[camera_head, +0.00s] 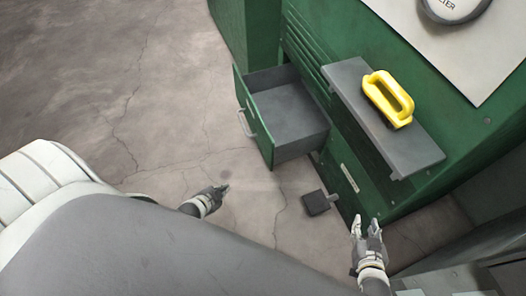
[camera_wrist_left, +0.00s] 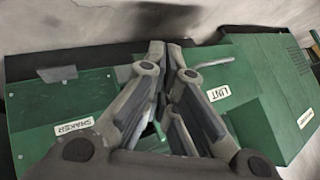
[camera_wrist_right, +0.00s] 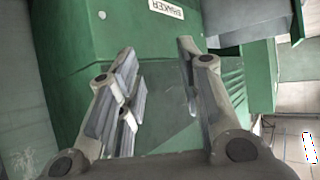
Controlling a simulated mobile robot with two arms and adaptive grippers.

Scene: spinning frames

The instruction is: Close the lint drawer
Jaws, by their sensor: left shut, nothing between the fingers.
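The lint drawer (camera_head: 287,109) is pulled out from the green machine and looks empty, with a grey inside and a green front (camera_head: 254,115) bearing a grey handle (camera_head: 245,122). In the left wrist view a green panel labelled LINT (camera_wrist_left: 217,93) shows beyond my left fingers, with a handle (camera_wrist_left: 215,63) near it. My left gripper (camera_head: 224,188) is shut and empty, below and left of the drawer front and apart from it. My right gripper (camera_head: 366,226) is open and empty, near the machine's lower front, right of the drawer. It also shows open in the right wrist view (camera_wrist_right: 160,60).
A grey shelf (camera_head: 346,83) juts from the machine above and right of the drawer, with a yellow handle-shaped object (camera_head: 388,98) on it. A dark pedal-like block (camera_head: 316,203) is low by the machine. The cracked floor (camera_head: 150,90) left of the drawer is clear.

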